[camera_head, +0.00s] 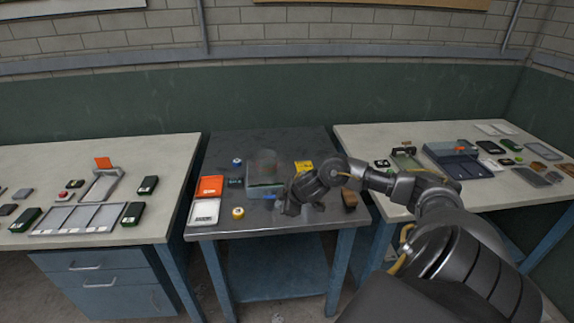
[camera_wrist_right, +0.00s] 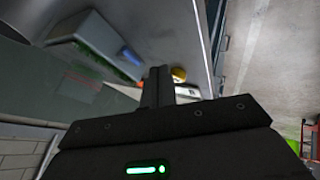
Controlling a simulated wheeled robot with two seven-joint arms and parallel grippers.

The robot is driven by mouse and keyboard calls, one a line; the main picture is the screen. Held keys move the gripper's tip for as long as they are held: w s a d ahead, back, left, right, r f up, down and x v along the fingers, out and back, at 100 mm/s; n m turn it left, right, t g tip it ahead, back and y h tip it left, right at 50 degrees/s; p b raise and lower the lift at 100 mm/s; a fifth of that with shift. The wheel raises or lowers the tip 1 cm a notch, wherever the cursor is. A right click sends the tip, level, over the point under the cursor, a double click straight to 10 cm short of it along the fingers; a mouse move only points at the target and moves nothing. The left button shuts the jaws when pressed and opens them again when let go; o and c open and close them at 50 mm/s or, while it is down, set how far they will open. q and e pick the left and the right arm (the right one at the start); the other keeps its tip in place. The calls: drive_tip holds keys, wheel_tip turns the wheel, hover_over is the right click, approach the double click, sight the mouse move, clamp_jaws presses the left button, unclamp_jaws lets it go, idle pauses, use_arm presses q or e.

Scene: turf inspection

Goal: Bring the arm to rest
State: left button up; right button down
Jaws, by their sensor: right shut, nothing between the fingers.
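My right arm comes in from the lower right in the head view and reaches over the dark middle table (camera_head: 270,147). Its gripper (camera_head: 290,208) is near the table's front edge, just right of a grey box (camera_head: 264,190). In the right wrist view the gripper (camera_wrist_right: 158,84) shows its fingers together, with nothing between them. In the head view I cannot tell its exact height above the table. My left gripper is in neither view.
A yellow box (camera_head: 304,166) stands behind, a brown block (camera_head: 349,199) to the right. Pale benches flank the table (camera_head: 150,160), (camera_head: 500,195).

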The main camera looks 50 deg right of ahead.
drive_tip(key=v, duration=0.3)
drive_tip(key=shift+s+r, duration=0.15)
drive_tip(key=shift+s, duration=0.1)
drive_tip(key=shift+d, duration=0.1)
